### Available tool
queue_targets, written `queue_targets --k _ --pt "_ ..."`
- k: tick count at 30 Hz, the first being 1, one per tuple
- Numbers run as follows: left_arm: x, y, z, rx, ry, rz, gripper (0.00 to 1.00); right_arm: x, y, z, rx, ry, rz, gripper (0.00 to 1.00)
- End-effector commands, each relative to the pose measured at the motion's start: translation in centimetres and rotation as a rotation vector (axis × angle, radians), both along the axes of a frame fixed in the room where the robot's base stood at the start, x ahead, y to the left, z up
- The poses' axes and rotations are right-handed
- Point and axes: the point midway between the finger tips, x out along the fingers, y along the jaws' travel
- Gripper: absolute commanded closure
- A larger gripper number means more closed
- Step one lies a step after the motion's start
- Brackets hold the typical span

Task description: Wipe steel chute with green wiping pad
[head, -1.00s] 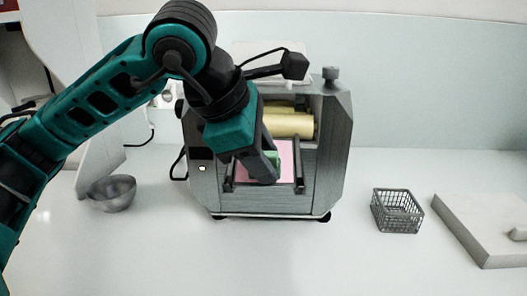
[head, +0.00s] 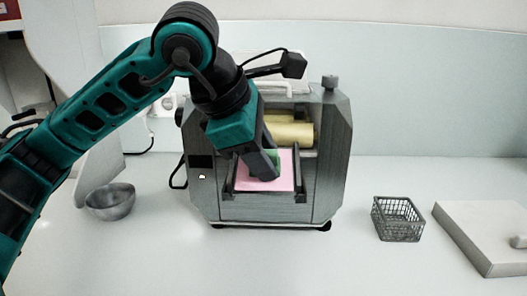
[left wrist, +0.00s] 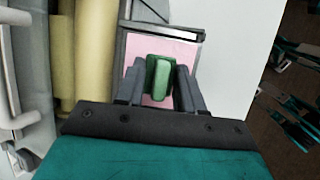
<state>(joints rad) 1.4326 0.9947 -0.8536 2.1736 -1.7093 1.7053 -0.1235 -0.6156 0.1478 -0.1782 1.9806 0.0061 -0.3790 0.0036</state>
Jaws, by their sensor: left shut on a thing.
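My left gripper (head: 268,166) reaches down from the left over the front of the mill. It is shut on the green wiping pad (left wrist: 158,78), which sits between its two fingers in the left wrist view. The steel chute (head: 300,190) is a shallow tray with dark side rails at the mill's front. A pink layer (head: 284,183) covers the chute's floor, and it also shows around the pad in the left wrist view (left wrist: 178,47). The pad is over this pink area; whether it touches is hidden. My right gripper is not in view.
The grey mill (head: 333,150) stands behind the chute with pale yellow rollers (head: 292,134). A grey bowl (head: 110,203) stands at the left. A wire basket (head: 397,219) and a pale slab (head: 485,235) lie at the right. The front counter is clear.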

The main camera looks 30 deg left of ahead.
Motion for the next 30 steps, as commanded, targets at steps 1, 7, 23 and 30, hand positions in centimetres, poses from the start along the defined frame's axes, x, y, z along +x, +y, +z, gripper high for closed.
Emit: queue_targets --k 1,7,23,30 --pt "-0.4 -0.2 -0.6 0.001 0.002 -0.002 0.87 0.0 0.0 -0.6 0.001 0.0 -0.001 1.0" --pt "-1.6 -0.8 -1.3 0.003 0.005 -0.001 0.87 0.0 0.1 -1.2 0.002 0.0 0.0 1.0" --pt "1.3 0.7 0.7 0.001 0.006 0.004 0.87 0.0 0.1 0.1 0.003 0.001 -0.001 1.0" --pt "1.7 0.8 0.7 0.002 0.003 0.001 0.87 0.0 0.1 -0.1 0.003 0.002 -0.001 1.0"
